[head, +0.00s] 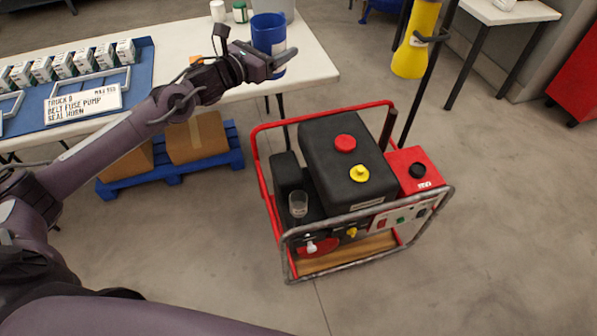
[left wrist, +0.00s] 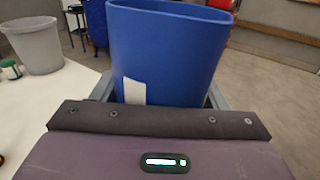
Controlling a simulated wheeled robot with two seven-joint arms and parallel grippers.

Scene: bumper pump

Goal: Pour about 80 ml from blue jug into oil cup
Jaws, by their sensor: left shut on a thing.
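The blue jug (head: 267,33) is upright in my left gripper (head: 268,62) at the right end of the white table. The gripper is shut on it. In the left wrist view the blue jug (left wrist: 165,50) fills the space beyond the gripper, with a small white patch low on its side. Its contents are hidden. A small clear cup (head: 298,204), which looks like the oil cup, stands upright at the left of the red-framed machine (head: 345,165). It is below and apart from the jug. My right gripper is not in view.
The white table (head: 310,65) holds a grey bucket (left wrist: 33,45), small bottles and a blue tray of boxes (head: 140,75). A yellow cone-shaped thing (head: 412,52) hangs at upper right. Cartons on a blue pallet (head: 170,175) stand below the table. Floor right of the machine is clear.

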